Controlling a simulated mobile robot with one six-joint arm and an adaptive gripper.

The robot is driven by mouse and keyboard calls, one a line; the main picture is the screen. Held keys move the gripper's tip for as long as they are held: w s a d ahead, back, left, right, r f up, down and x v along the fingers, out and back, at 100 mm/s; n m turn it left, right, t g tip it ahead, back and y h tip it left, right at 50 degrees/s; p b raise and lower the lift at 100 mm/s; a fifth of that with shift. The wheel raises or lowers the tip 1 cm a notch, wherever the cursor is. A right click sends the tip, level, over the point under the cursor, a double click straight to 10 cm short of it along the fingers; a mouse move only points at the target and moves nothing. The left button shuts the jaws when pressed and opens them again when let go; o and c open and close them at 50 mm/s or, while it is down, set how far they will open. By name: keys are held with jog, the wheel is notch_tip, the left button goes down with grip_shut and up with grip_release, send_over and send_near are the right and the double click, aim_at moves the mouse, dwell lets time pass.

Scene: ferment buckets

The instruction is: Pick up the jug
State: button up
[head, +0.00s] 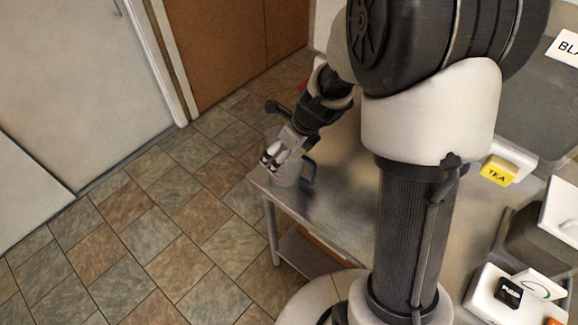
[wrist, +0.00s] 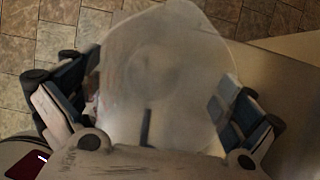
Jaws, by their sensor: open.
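The jug (wrist: 165,65) is clear or whitish and see-through, and fills the middle of the wrist view. In the head view the jug (head: 287,176) stands at the table's near-left corner, partly hidden by my gripper, with a blue handle (head: 310,172) on its right. My gripper (wrist: 152,108) is open, with one finger on each side of the jug. In the head view my gripper (head: 271,156) is right at the jug's upper part. I cannot tell whether the fingers touch it.
The grey metal table (head: 345,205) is mostly bare around the jug, and its left edge is close by. A tub with a yellow TEA label (head: 496,175) and white-lidded containers (head: 515,292) stand to the right. Tiled floor (head: 150,220) lies open on the left.

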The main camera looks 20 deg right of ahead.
jog(key=shift+w+a+f, duration=0.1)
jog(key=shift+w+f, duration=0.05)
jog(key=shift+f, duration=0.2)
jog(key=shift+r, duration=0.1)
jog(key=shift+c, duration=0.6)
jog(key=c, duration=0.8)
jog(key=shift+o, duration=0.2)
notch_tip(320, 180, up, 4)
jog(key=p, duration=0.3)
jog(key=s+d, duration=1)
jog(key=s, duration=0.5)
jog(key=shift+f+b, duration=0.3)
